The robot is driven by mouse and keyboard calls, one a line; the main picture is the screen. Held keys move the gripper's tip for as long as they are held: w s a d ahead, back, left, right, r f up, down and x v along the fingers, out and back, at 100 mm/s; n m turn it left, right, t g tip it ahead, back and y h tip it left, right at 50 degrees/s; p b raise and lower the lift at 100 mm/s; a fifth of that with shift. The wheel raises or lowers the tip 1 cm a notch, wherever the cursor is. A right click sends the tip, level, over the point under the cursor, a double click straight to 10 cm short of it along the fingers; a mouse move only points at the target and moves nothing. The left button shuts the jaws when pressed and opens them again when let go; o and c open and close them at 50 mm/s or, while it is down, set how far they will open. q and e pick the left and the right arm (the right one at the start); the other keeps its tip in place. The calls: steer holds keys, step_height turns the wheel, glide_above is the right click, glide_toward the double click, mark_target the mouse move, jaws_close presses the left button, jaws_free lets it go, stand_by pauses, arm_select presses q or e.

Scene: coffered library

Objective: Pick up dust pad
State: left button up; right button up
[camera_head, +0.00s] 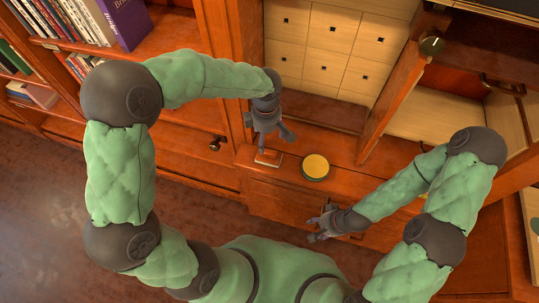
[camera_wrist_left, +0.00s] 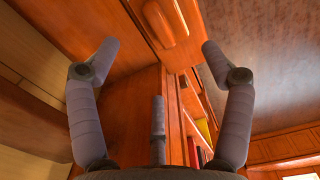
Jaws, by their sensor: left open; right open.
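A small flat block (camera_head: 268,158), which looks like the dust pad, lies on the wooden desk ledge (camera_head: 345,150). In the left wrist view a rounded wooden block (camera_wrist_left: 165,20) at the top, beyond the fingertips, appears to be the same thing. My left gripper (camera_head: 268,140) is open and empty, pointing down just above it; its spread fingers (camera_wrist_left: 153,60) show on either side in the wrist view. My right gripper (camera_head: 313,228) is open and empty by the desk front, lower right of the block.
A round yellow-topped disc (camera_head: 315,167) with a dark rim lies right of the block. Pale small drawers (camera_head: 330,42) stand behind the ledge. A bookshelf (camera_head: 185,145) is at left, and an upright wooden panel (camera_head: 395,95) stands at right.

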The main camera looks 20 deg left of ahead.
mark_target(267, 151)
arm_select(q)
step_height(267, 151, down, 4)
steer(key=shift+r+b, duration=0.25)
steer(key=shift+b, duration=0.15)
steer(key=f, duration=0.1)
steer(key=f+b, duration=0.1)
steer(key=f, duration=0.1)
steer(key=f+b, duration=0.1)
steer(key=f, duration=0.1)
steer(key=shift+s+d, duration=0.1)
steer(key=shift+s, duration=0.2)
jaws_close()
